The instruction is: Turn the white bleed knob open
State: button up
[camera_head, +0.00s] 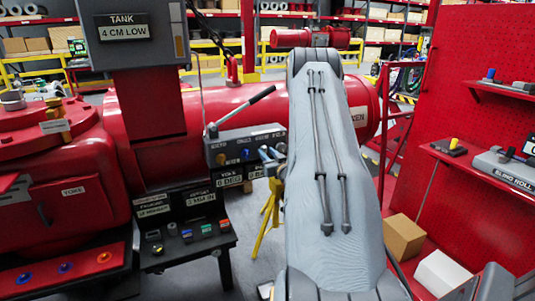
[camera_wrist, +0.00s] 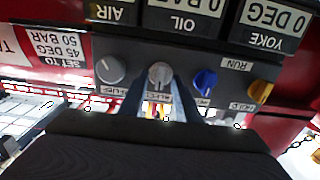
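Two whitish knobs show on the grey control box (camera_head: 262,137). One pale knob (camera_wrist: 160,75) with a raised grip bar lies between my fingertips in the wrist view. Another pale knob (camera_wrist: 110,69) sits left of it. The small labels by them are upside down and too blurred to read, so I cannot tell which is marked bleed. My gripper (camera_wrist: 160,88) is at the box face, its two fingers apart on either side of the middle knob. Contact with the knob is not clear. In the head view my gripper (camera_head: 271,154) partly hides this end of the box.
A blue knob (camera_wrist: 205,81) and a yellow knob (camera_wrist: 259,91) sit close by to the right in the wrist view. A long lever (camera_head: 247,108) rises from the box top. Display plates hang below it. A red pegboard wall (camera_head: 480,80) stands right.

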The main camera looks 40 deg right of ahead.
grip_shut()
jog(key=shift+n+b, duration=0.35)
jog(key=shift+n, duration=0.05)
jog(key=n+b, duration=0.3)
jog(key=shift+w+f+n, duration=0.1)
jog(key=shift+n, duration=0.2)
jog(key=n+b, duration=0.3)
jog(key=n, duration=0.1)
jog(key=shift+a+n+b, duration=0.1)
jog(key=shift+n+b, duration=0.2)
jog(key=n+b, duration=0.7)
jog(key=shift+a+f+n, duration=0.1)
jog(key=shift+f+n, duration=0.05)
jog(key=shift+n, duration=0.25)
jog(key=shift+b, duration=0.3)
